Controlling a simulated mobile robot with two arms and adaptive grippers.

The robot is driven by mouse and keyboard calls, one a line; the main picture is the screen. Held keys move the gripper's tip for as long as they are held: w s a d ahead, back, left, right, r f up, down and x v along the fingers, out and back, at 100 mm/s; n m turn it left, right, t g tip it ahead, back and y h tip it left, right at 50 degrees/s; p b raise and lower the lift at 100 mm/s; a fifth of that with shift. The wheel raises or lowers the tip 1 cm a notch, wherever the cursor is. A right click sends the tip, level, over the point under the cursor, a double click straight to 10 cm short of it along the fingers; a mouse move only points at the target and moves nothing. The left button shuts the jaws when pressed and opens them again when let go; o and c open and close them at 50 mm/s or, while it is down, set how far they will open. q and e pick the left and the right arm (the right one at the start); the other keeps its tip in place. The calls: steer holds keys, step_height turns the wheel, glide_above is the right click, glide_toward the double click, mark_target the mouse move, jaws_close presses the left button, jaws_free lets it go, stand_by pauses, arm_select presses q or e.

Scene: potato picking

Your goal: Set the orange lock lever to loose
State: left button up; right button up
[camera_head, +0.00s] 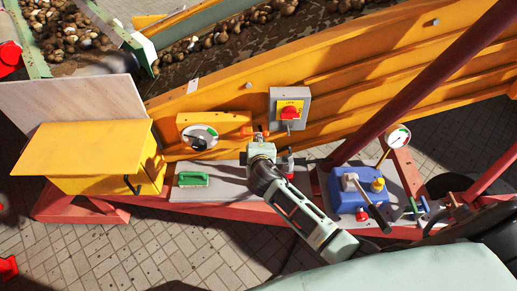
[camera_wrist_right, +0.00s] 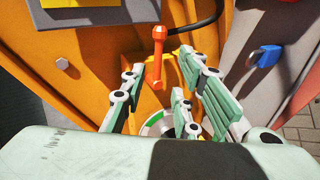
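The orange lock lever (camera_wrist_right: 157,58) shows in the right wrist view, with a round end at the top and its arm hanging down the picture. In the head view it is a small orange piece (camera_head: 246,131) right of the round dial (camera_head: 199,137). My right gripper (camera_wrist_right: 172,84) is open, its pale green fingers spread apart. The lever's lower end shows in the gap between the fingers, with no visible contact. In the head view my right gripper (camera_head: 261,137) is close to the lever, at its right. The dial is partly hidden behind the fingers in the wrist view. My left gripper is out of view.
A grey switch box (camera_head: 277,95) with a red knob is above the gripper. A yellow cabinet (camera_head: 85,150) stands left. A green-handled tool (camera_head: 192,179) lies on the grey shelf (camera_head: 222,190). A blue pump unit (camera_head: 350,201) is at right. A blue padlock (camera_wrist_right: 264,55) hangs nearby.

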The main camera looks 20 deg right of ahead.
steer(key=shift+v, duration=2.7)
steer(key=s+f+m+g+y+b, duration=0.1)
steer(key=s+f+g, duration=0.1)
steer(key=s+f, duration=0.6)
steer(key=s+f+m+g+y, duration=0.1)
steer(key=s+f+m+g, duration=0.15)
steer(key=f, duration=0.95)
steer(key=s+f+g+y+b, duration=0.1)
steer(key=s+f, duration=0.5)
steer(key=f, duration=0.4)
steer(key=s+f+m+g, duration=0.1)
steer(key=s+f, duration=0.4)
steer(key=s, duration=0.5)
steer(key=s+d+f+m+g+b, duration=0.1)
steer(key=s+f+m, duration=0.3)
steer(key=s, duration=0.7)
steer(key=s+d+f+m+g+b, duration=0.1)
steer(key=s+f+m+g, duration=0.1)
steer(key=s+f, duration=0.5)
steer(key=s+g, duration=0.1)
steer(key=s, duration=0.3)
steer(key=shift+f+y, duration=0.2)
steer(key=shift+y, duration=0.2)
steer(key=shift+o, duration=0.2)
steer(key=shift+m, duration=0.25)
